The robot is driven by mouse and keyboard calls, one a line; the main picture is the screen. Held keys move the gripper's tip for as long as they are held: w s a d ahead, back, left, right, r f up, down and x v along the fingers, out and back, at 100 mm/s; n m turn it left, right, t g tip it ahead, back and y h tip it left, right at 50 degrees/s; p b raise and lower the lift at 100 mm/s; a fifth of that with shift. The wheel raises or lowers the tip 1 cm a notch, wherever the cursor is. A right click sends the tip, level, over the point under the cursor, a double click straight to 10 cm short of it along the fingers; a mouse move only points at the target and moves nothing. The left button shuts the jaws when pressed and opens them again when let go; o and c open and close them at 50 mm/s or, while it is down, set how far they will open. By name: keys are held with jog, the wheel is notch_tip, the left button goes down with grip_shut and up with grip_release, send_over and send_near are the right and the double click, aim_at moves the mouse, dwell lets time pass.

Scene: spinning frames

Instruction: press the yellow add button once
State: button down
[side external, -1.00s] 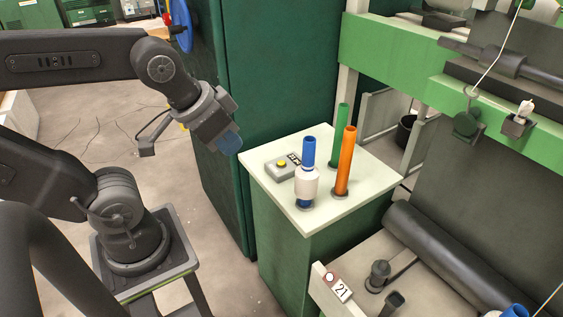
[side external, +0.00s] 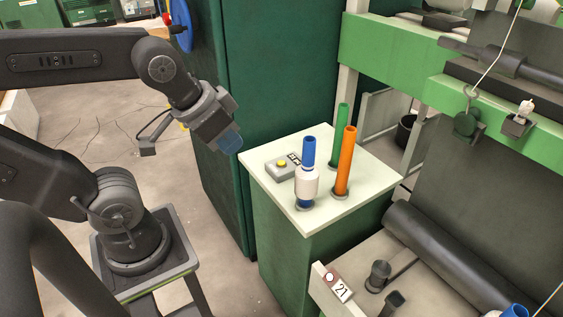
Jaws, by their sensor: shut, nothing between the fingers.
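The yellow button (side external: 282,163) sits on top of a small grey box (side external: 279,172) at the left part of the white-topped cabinet. A small dark-and-white panel (side external: 294,158) is at the box's right end. My gripper (side external: 229,142) has blue fingertips and is shut and empty. In the picture it is to the left of the button and higher, in front of the dark green cabinet, apart from the box. Nothing covers the button.
On the cabinet top (side external: 261,187) stand a blue tube (side external: 309,150) with a white bobbin (side external: 307,182), an orange tube (side external: 345,165) and a green tube (side external: 339,135), all right of the button box. A tall dark green cabinet (side external: 275,70) rises behind. The green machine frame (side external: 400,60) is at right.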

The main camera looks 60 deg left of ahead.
jog(key=w+a+f+m+t+y, duration=0.25)
jog(key=w+a+y, duration=0.25)
jog(key=w+a, duration=0.85)
jog(key=m+t+h, duration=0.1)
jog(key=m+h, duration=0.3)
jog(key=m, duration=0.1)
send_over(282, 163)
notch_tip(282, 163, down, 13)
jog(key=shift+r, duration=0.2)
jog(key=shift+f, duration=4.4)
jog(key=shift+f, duration=0.4)
